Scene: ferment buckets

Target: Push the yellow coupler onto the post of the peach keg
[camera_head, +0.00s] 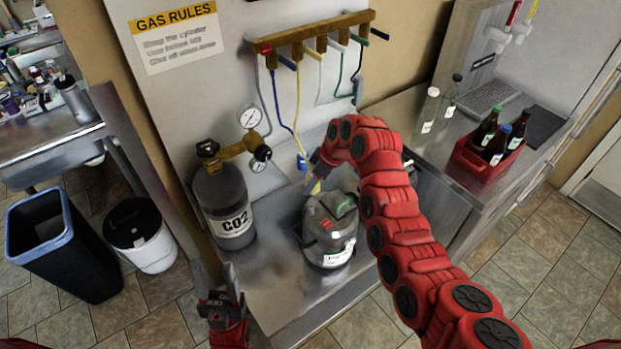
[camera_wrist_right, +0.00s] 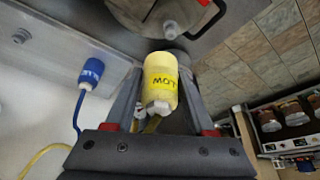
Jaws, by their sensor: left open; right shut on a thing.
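The grey keg (camera_head: 322,243) stands on the steel counter, with a white label too small to read. Its top and a post (camera_wrist_right: 171,30) show at the upper edge of the right wrist view. The yellow coupler (camera_wrist_right: 160,85) is between the fingers of my right gripper (camera_wrist_right: 160,108), which is shut on it. In the head view the coupler (camera_head: 315,188) is just above the far side of the keg's top. Its far end points at the post; I cannot tell whether they touch. My left gripper (camera_head: 228,283) is open and empty, left of the keg by the counter's front.
A CO2 cylinder (camera_head: 226,205) with gauges stands left of the keg. A blue coupler (camera_wrist_right: 91,72) hangs on its hose nearby. Coloured hoses drop from the wooden manifold (camera_head: 318,36). A red crate of bottles (camera_head: 474,163) and clear bottles (camera_head: 430,108) are at the right.

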